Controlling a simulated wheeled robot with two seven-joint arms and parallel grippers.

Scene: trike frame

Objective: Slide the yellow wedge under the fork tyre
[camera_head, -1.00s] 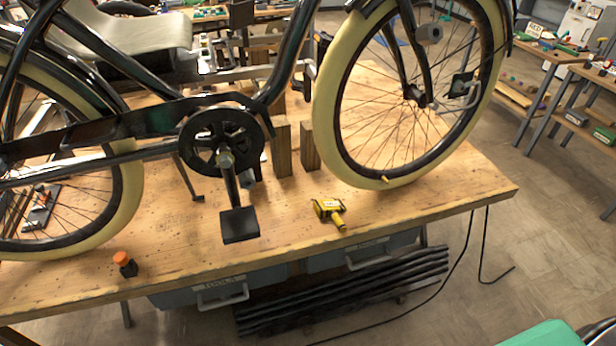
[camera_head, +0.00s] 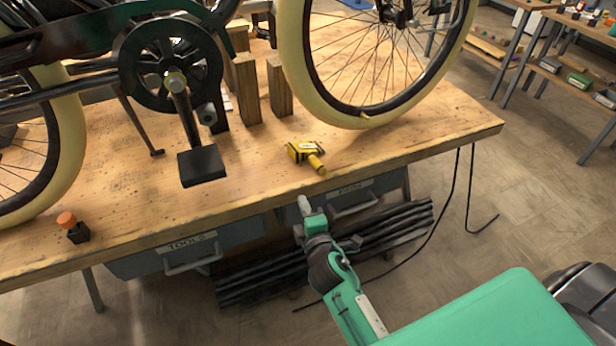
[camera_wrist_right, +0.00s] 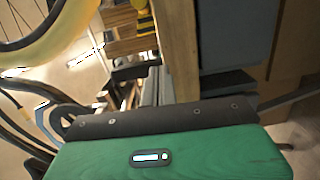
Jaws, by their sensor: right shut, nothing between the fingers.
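The yellow wedge (camera_head: 299,152), with black markings and a short yellow handle, lies on the wooden bench near its front edge. It is apart from the cream fork tyre (camera_head: 345,118), which stands behind it and to its right. In the right wrist view the striped wedge (camera_wrist_right: 146,22) shows at the top, with the tyre (camera_wrist_right: 50,42) at upper left. My right gripper (camera_head: 304,203) is shut and empty, in front of the bench edge and nearer to me than the wedge, not touching it. My left gripper is out of view.
The bench (camera_head: 400,150) has clear top around the wedge. Wooden blocks (camera_head: 247,90) stand behind it, and a pedal (camera_head: 202,165) hangs to its left. An orange-capped item (camera_head: 72,227) stands at the left front. Drawers (camera_head: 190,248) sit below the bench edge.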

